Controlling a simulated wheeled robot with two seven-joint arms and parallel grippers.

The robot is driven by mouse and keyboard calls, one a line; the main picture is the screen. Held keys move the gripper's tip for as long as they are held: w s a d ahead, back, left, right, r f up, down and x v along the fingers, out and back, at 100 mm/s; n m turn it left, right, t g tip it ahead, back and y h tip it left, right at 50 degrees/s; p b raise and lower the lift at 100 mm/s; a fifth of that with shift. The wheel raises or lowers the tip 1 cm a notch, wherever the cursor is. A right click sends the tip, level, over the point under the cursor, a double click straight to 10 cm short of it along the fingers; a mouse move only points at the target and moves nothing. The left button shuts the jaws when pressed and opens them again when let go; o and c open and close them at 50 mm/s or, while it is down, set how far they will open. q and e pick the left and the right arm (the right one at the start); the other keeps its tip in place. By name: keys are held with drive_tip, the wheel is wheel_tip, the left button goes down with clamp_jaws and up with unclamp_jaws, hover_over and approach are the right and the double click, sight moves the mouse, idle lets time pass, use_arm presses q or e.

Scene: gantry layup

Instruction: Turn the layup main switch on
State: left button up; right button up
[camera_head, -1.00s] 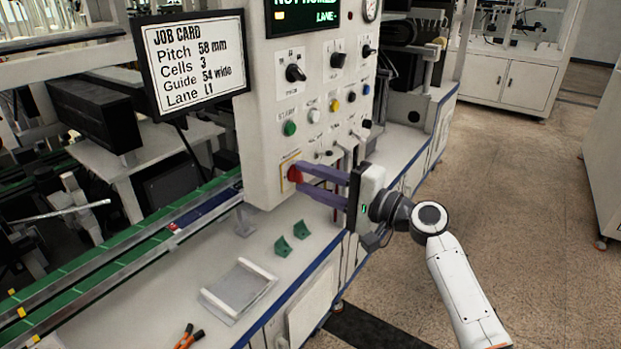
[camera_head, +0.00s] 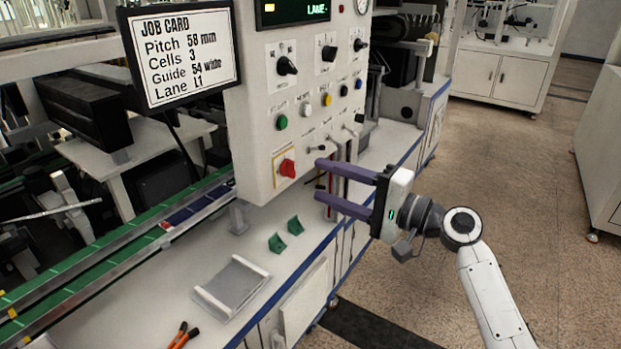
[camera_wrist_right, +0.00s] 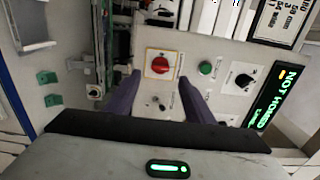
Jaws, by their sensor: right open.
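The main switch is a red rotary knob (camera_head: 287,168) on a yellow-edged plate at the lower left of the white control panel (camera_head: 262,115). In the right wrist view the red knob (camera_wrist_right: 160,65) shows between and beyond the two fingers. My right gripper (camera_head: 320,180) is open and empty, its purple fingers pointing at the panel. In the head view its fingertips are to the right of the knob and apart from it. The right gripper (camera_wrist_right: 158,88) also shows in the wrist view, fingers spread. My left gripper is not in view.
Above the knob are a green button (camera_head: 281,122), other buttons and black selector knobs (camera_head: 287,66). A job card (camera_head: 186,57) stands at the left. Green blocks (camera_head: 277,243), a grey tray (camera_head: 232,286) and orange-handled pliers (camera_head: 184,336) lie on the bench below.

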drive_tip(key=v, duration=0.4)
drive_tip(key=shift+f, duration=0.15)
drive_tip(key=s+d+f+n+h, duration=0.15)
drive_tip(key=s+f+h, duration=0.3)
drive_tip(key=f, duration=0.85)
drive_tip(key=s+d+f+n+h, duration=0.1)
drive_tip(key=s+d+f+h, duration=0.15)
drive_tip(key=s+f, duration=0.75)
drive_tip(key=s+d+f+n+g+h, duration=0.1)
drive_tip(key=s+f+n+h, duration=0.1)
drive_tip(key=s+f, duration=0.6)
drive_tip(key=s+d+f+n+g+h, duration=0.1)
drive_tip(key=s+d+f+n+h, duration=0.1)
drive_tip(key=s+f+n, duration=0.3)
drive_tip(key=s+f+h, duration=0.1)
drive_tip(key=s+f, duration=0.2)
drive_tip(key=s, duration=0.1)
drive_tip(key=shift+d+f, duration=0.25)
drive_tip(key=shift+d, duration=0.1)
